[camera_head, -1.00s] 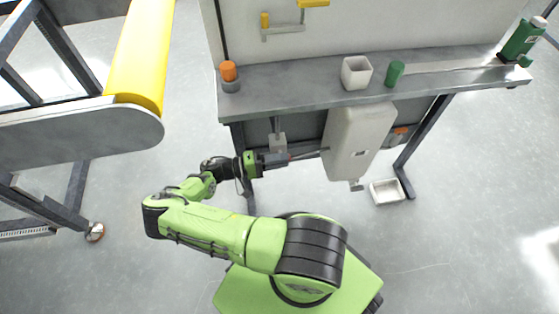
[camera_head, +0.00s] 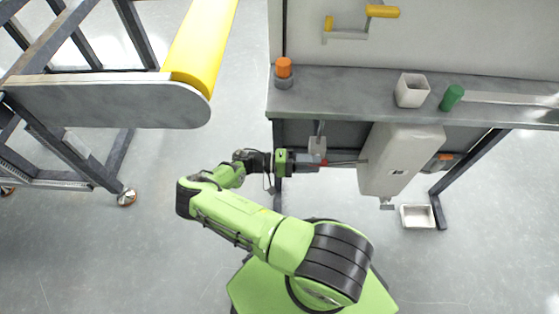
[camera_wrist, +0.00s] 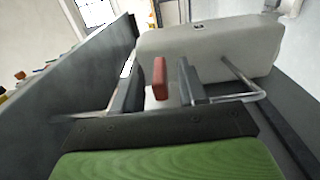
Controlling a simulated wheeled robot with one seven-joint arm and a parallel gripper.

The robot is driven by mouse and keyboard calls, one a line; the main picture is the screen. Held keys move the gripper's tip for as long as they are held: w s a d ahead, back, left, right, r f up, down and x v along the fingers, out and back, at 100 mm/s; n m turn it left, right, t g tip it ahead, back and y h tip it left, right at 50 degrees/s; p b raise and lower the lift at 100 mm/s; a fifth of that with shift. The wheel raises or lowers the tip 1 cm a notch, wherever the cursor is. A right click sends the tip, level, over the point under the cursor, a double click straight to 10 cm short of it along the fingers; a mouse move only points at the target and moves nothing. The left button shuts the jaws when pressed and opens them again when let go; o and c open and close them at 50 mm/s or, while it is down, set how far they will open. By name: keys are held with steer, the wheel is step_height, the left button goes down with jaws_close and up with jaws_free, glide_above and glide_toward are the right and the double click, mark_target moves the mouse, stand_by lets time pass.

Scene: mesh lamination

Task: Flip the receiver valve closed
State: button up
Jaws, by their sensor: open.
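The receiver looks like a pale grey tank (camera_head: 398,165) under the bench, with a thin pipe on its left side. It fills the upper middle of the wrist view (camera_wrist: 215,45). A red lever (camera_wrist: 160,78), which looks like the valve handle, stands upright between my fingers in the wrist view. My gripper (camera_wrist: 158,85) is open around it, with gaps on both sides. In the head view my gripper (camera_head: 318,162) is left of the tank, below the bench front. The valve body is mostly hidden behind the lever and fingers.
The grey bench (camera_head: 350,88) above carries an orange-topped container (camera_head: 284,72), a white cup (camera_head: 411,90) and a green cylinder (camera_head: 452,97). A white tray (camera_head: 417,217) lies on the floor at right. A rack with a yellow roll (camera_head: 203,45) stands at left.

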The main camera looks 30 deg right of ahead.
steer(key=v, duration=1.4)
